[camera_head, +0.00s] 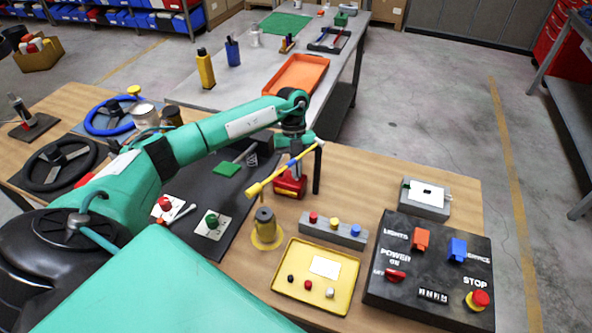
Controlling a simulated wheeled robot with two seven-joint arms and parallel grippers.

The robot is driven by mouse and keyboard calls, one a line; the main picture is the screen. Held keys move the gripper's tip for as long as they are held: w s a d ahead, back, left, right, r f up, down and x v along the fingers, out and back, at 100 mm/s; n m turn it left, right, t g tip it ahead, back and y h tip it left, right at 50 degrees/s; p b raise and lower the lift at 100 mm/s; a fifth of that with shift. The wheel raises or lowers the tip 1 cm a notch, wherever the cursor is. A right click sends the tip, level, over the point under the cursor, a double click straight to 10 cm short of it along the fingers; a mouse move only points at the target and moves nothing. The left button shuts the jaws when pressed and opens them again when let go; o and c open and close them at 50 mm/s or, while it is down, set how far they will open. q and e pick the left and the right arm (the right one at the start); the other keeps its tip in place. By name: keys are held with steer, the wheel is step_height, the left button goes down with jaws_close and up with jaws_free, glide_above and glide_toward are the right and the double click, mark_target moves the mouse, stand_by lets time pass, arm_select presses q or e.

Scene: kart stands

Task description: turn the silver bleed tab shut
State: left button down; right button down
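My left gripper (294,165) points down over a small red device (290,187) on the wooden table. A yellow bar (268,183) with a pale end crosses in front of its fingers. The fingers are small and partly covered, so I cannot tell whether they are open or shut, or touching the bar. I cannot make out a silver bleed tab for certain. A small silver lever (183,213) lies beside a red knob (165,203) on a white plate, apart from the gripper. My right gripper is out of view.
A yellow post with a grey top (265,227) stands in front of the gripper. Right of it are a grey button bar (345,237), a yellow tray (286,277) and a black switch panel (395,270). Steering wheels (62,160) lie left. Bare wood (365,182) is free at right.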

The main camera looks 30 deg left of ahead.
arm_select(q)
steer(key=shift+r, duration=0.1)
stand_by(0.3)
steer(key=c, duration=1.6)
jaws_free()
steer(key=shift+c, duration=0.2)
steer(key=b+v, duration=0.3)
steer(key=v, duration=1.1)
steer(key=shift+b, duration=0.4)
steer(key=shift+w, duration=0.1)
